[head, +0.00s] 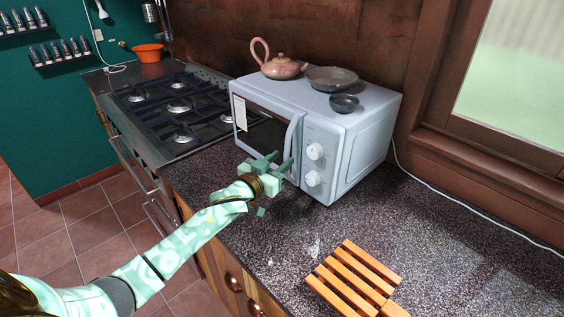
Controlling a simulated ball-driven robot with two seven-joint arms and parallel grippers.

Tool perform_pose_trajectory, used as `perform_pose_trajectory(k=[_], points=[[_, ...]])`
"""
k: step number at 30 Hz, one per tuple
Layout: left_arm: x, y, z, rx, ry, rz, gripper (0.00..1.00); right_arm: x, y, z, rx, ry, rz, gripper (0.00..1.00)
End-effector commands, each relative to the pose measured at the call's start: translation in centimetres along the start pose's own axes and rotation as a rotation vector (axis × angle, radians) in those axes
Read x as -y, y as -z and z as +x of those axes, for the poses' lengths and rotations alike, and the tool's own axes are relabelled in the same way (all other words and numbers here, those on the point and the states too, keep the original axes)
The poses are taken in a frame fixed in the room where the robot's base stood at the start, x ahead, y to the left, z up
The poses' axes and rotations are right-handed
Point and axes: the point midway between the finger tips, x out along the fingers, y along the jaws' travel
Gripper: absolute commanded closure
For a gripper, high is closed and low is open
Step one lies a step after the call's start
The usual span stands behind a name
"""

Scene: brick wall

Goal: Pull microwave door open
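The white microwave (340,160) stands on the dark speckled counter, with its dial side to the right of its door. Its door (262,125) looks shut, with a white label at the upper left and a pale vertical handle (294,139) along the right edge. My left gripper (282,160) is in front of the lower door, close to the handle's lower end. Its two pale green fingers are apart and point at the microwave, with nothing seen between them. I cannot tell whether a finger touches the handle. My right gripper is not in view.
A pink teapot (281,67), a grey plate (332,78) and a small dark bowl (344,103) sit on the microwave. A gas hob (175,105) is to the left. A slatted wooden rack (355,281) lies at the front right. The counter right of the microwave is mostly clear.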

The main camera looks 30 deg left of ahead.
Motion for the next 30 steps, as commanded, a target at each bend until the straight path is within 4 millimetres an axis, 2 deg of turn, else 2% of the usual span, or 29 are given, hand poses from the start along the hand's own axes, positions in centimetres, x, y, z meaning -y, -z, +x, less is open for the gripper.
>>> perform_pose_trajectory(k=[4,12,13,16,25,30], points=[[0.0,0.0,1.1,0.0,-0.001,0.0,0.66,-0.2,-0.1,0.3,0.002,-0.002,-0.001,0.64],[0.0,0.0,1.2,0.0,-0.001,0.0,0.66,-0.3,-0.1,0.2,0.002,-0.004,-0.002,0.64],[0.0,0.0,1.2,0.0,0.0,0.0,0.71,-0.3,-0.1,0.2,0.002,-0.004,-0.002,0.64],[0.0,0.0,1.2,0.0,0.0,0.0,0.99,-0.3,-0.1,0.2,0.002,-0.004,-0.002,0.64],[0.2,0.1,0.8,0.0,-0.01,0.003,1.0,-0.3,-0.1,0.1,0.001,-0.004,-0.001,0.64],[1.4,0.1,-1.0,0.002,-0.052,0.006,1.0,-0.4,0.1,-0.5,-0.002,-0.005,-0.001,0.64]])
